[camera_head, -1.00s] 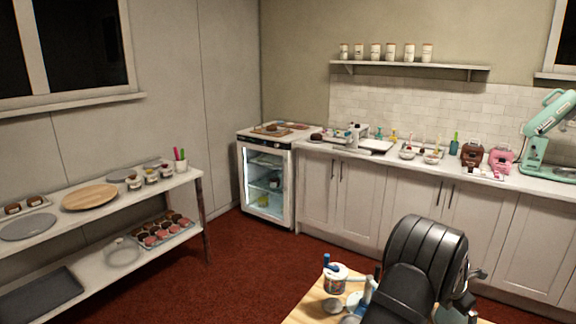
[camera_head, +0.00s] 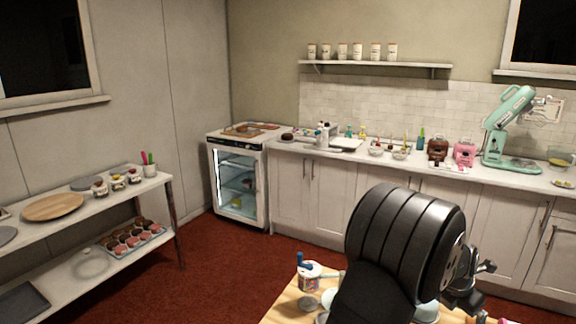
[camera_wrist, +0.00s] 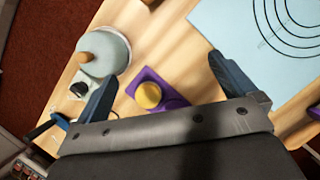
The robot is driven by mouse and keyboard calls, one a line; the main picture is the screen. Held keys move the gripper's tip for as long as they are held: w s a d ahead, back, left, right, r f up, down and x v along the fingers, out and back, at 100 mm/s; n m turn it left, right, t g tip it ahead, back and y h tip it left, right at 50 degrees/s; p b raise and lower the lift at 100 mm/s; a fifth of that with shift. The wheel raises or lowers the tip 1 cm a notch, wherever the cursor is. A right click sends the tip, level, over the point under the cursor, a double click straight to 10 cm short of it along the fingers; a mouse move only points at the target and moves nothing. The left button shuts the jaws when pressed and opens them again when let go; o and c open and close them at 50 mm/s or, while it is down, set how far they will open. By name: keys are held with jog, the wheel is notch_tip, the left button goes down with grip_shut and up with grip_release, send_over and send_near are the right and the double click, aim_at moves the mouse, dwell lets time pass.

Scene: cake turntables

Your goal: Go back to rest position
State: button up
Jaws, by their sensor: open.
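My gripper (camera_wrist: 165,84) shows in the wrist view with two dark fingers spread apart and nothing between the tips. It is above a wooden table (camera_wrist: 175,40). A purple piece with a yellow round top (camera_wrist: 149,95) lies below the gap between the fingers. A pale round item with an orange-brown knob (camera_wrist: 105,55) stands near the left finger. A light blue mat with black rings (camera_wrist: 250,35) lies beyond the right finger. In the head view my black arm hides much of the table (camera_head: 285,308).
In the head view, a tub with a blue-handled tool (camera_head: 309,278) stands left of my arm. A shelf unit (camera_head: 150,186) with cupcakes and boards is at the left. A glass-door fridge (camera_head: 238,180) and a counter with a mint mixer (camera_head: 510,130) line the back. Red floor is open between.

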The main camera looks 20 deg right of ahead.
jog(key=s+a+m, duration=0.1)
jog(key=s+a, duration=0.2)
jog(key=a, duration=0.5)
jog(key=s+a+f+m, duration=0.1)
jog(key=s+a, duration=0.2)
jog(key=a, duration=0.6)
jog(key=s+a+f+m+g, duration=0.1)
jog(key=s+a, duration=0.2)
jog(key=a, duration=0.5)
jog(key=shift+s+a+f+m, duration=0.15)
jog(key=shift+a+f+m, duration=0.1)
jog(key=shift+m, duration=0.15)
jog(key=shift+s+d+r, duration=0.1)
jog(key=w+d+r+n, duration=0.1)
jog(key=w+d, duration=0.2)
jog(key=d, duration=0.5)
jog(key=w+d+r+n, duration=0.1)
jog(key=w+d, duration=0.2)
jog(key=d, duration=0.5)
jog(key=shift+d+r, duration=0.35)
jog(key=shift+d, duration=0.05)
jog(key=shift+w, duration=0.1)
